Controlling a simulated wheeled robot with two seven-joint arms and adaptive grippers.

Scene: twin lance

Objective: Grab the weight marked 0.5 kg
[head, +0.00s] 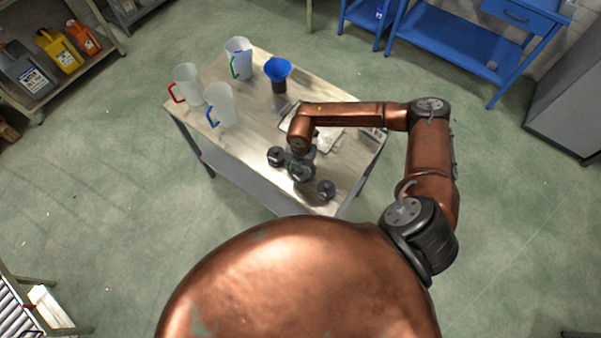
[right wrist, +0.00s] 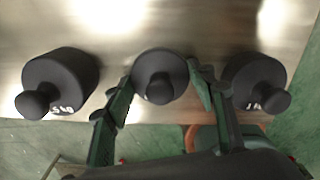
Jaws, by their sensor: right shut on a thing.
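Three dark weights with knobs stand in a row near the table's front edge. In the right wrist view, the left weight (right wrist: 62,82) has a white mark with a 5 and a k, partly hidden by its knob. The right weight (right wrist: 256,85) has a partly hidden mark that seems to start with 1. The middle weight (right wrist: 160,72) shows no readable mark. My right gripper (right wrist: 161,80) is shut on this middle weight, one finger on each side. In the head view, the row shows below my right gripper (head: 301,163). My left gripper is not in view.
The table (head: 245,165) also holds a blue funnel (head: 278,70) on a dark base and clear jugs with green (head: 238,57), red (head: 187,85) and blue (head: 222,106) handles. A pale flat thing (head: 328,138) lies partly under my right arm.

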